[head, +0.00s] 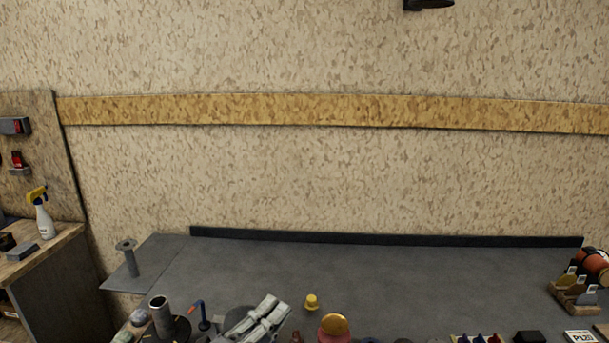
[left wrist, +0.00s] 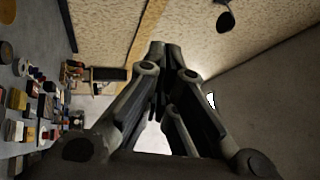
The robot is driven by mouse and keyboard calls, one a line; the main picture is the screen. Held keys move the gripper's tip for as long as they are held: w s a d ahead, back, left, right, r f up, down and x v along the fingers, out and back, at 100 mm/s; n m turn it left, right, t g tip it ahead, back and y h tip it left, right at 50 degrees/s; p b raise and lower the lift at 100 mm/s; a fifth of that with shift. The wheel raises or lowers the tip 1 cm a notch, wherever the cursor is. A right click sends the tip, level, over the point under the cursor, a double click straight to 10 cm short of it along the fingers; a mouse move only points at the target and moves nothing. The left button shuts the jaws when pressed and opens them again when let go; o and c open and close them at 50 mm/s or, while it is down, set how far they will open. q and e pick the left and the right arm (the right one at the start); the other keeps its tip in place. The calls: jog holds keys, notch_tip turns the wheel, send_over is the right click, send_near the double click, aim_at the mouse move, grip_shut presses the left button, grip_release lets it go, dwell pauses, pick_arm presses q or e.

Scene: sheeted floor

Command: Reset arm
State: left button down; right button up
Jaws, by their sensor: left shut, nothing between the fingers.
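My left gripper (left wrist: 164,56) fills the middle of the left wrist view. Its dark grey fingers meet at the tips, and it is shut and empty. It points away from the camera, with pale wall behind it and the cluttered bench at the left of that view. My right gripper is in neither view.
A grey bench (head: 380,275) runs below the pale wall, its back area mostly clear. A yellow-topped item (head: 311,301), a red jar (head: 335,329) and orange rolls (head: 592,262) stand on it. A spray bottle (head: 44,218) stands on a side cabinet at left.

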pick_arm(q)
jog(key=s+a+f+n+g+y, duration=0.1)
jog(key=s+a+f+n+y, duration=0.2)
jog(key=a+f+n+y, duration=1.2)
jog(key=s+f+n+g+h, duration=0.1)
jog(key=s+f+n+g, duration=0.4)
jog(key=s, duration=0.7)
jog(key=s+f+n+g+h, duration=0.1)
jog(key=s+f+n+g, duration=0.2)
jog(key=s+f+g, duration=0.6)
jog(key=s+f, duration=0.2)
jog(key=f, duration=1.1)
jog(key=s+f, duration=0.3)
jog(key=f, duration=1)
jog(key=s+a+f+b, duration=0.1)
jog(key=s+a+f, duration=0.2)
jog(key=s+f, duration=1.2)
jog(key=shift+s+f+g+b, duration=0.15)
jog(key=shift+s+g+b, duration=0.15)
jog(key=shift+s, duration=0.1)
